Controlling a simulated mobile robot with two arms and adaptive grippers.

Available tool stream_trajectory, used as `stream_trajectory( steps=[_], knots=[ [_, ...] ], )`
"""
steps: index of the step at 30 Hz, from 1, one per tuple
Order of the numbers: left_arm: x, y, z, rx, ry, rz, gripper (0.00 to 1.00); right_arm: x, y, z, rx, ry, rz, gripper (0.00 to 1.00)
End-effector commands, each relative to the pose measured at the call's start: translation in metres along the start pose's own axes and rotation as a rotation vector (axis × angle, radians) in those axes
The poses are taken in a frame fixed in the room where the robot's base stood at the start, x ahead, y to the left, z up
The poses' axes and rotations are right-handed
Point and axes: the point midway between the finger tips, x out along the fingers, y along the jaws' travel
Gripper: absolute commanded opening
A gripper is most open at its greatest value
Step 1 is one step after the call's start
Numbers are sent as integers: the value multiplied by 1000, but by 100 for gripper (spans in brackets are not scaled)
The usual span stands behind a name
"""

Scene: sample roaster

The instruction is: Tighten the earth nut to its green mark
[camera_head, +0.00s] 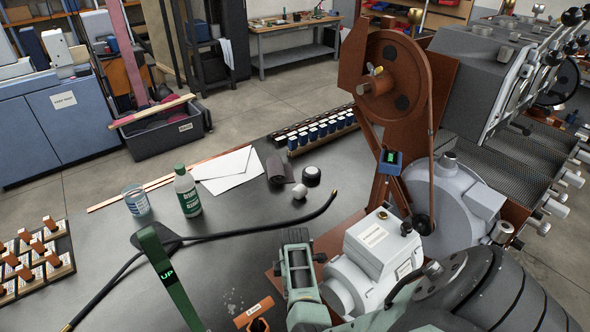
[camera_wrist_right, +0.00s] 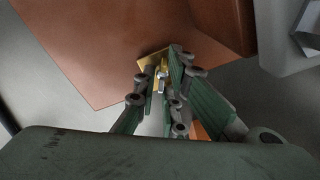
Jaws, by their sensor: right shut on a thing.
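In the right wrist view, my right gripper (camera_wrist_right: 165,82) is shut on a small yellow metal part, seemingly the earth nut (camera_wrist_right: 160,87). A small silver stud (camera_wrist_right: 162,72) shows beside it, in front of a brass plate (camera_wrist_right: 148,62) at the edge of a reddish-brown panel (camera_wrist_right: 95,45). The fingers hide most of the nut. I cannot make out a green mark near it. In the head view, the grey-green body of my right gripper (camera_head: 299,268) is beside a grey motor housing (camera_head: 372,262); its fingertips are hard to make out.
A black hose (camera_head: 225,233) crosses the table (camera_head: 210,270). A green bottle (camera_head: 187,190), a jar (camera_head: 136,199) and white paper (camera_head: 225,168) stand or lie farther back. A brown belt guard (camera_head: 390,75) rises behind the motor.

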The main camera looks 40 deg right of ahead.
Motion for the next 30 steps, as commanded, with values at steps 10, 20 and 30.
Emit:
stream_trajectory(
  steps=[10,20,30],
  knots=[
    [-3,0,0,0,-1,0,42,-1,0,1,9,-1,-1,0],
    [-32,-1,-2,0,-1,0,42,-5,-1,3,152,-6,-3,0],
    [-52,-1,-4,0,-1,-1,42,-2,-1,3,460,-4,-2,0]
  ],
)
